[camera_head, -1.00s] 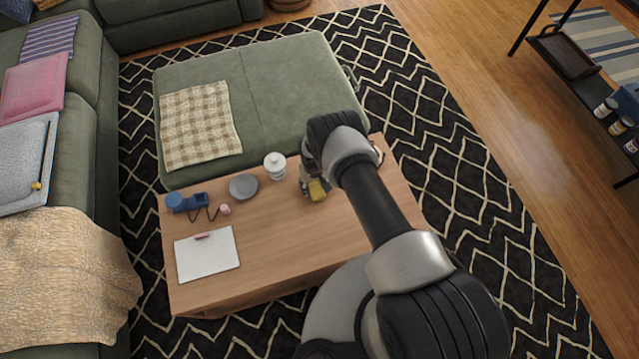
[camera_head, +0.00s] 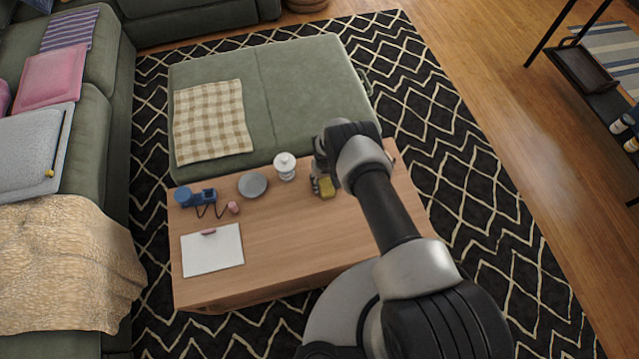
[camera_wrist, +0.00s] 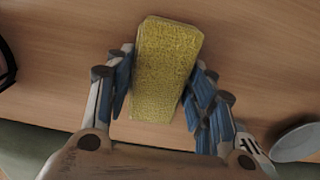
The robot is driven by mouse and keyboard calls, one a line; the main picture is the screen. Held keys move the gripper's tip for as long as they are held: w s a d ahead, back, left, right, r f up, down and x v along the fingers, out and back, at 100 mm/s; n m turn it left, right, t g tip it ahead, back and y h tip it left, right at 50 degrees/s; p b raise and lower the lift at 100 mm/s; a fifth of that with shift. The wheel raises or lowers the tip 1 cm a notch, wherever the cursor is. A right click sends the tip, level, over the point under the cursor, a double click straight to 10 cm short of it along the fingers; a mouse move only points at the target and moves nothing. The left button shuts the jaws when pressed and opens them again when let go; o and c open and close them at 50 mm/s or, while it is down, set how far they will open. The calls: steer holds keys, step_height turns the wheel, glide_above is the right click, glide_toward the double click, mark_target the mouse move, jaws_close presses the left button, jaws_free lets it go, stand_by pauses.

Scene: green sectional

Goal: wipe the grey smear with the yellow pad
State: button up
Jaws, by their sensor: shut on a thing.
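The yellow pad (camera_wrist: 165,72) is between the two fingers of my gripper (camera_wrist: 160,95) in the wrist view, gripped on both sides. I see no grey smear in either view; my arm hides part of the table's right side.
A white lidded jar (camera_head: 285,167) stands left of my gripper. Farther left are a grey plate (camera_head: 253,185), a blue object with a cord (camera_head: 195,197), a small pink thing (camera_head: 233,208) and a white sheet (camera_head: 212,250). The green ottoman (camera_head: 310,90) adjoins the table's far side.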

steer(key=shift+w+d+r, duration=0.1)
steer(key=shift+w+d, duration=0.1)
steer(key=shift+d, duration=0.5)
steer(key=shift+w+d+f, duration=0.1)
steer(key=shift+w+d, duration=0.1)
steer(key=shift+d, duration=0.55)
steer(key=shift+w+d+r, duration=0.1)
steer(key=shift+w+d, duration=0.1)
steer(key=shift+d, duration=0.5)
steer(key=shift+w+d, duration=0.3)
steer(key=shift+d, duration=0.8)
steer(key=shift+w+d, duration=0.25)
steer(key=shift+d, duration=0.85)
steer(key=shift+w+d, duration=0.3)
steer(key=shift+d, duration=0.8)
steer(key=shift+r+p, duration=1.9)
steer(key=shift+r, duration=1)
steer(key=shift+w, duration=0.1)
steer(key=shift+r+p, duration=0.7)
steer(key=shift+r, duration=0.8)
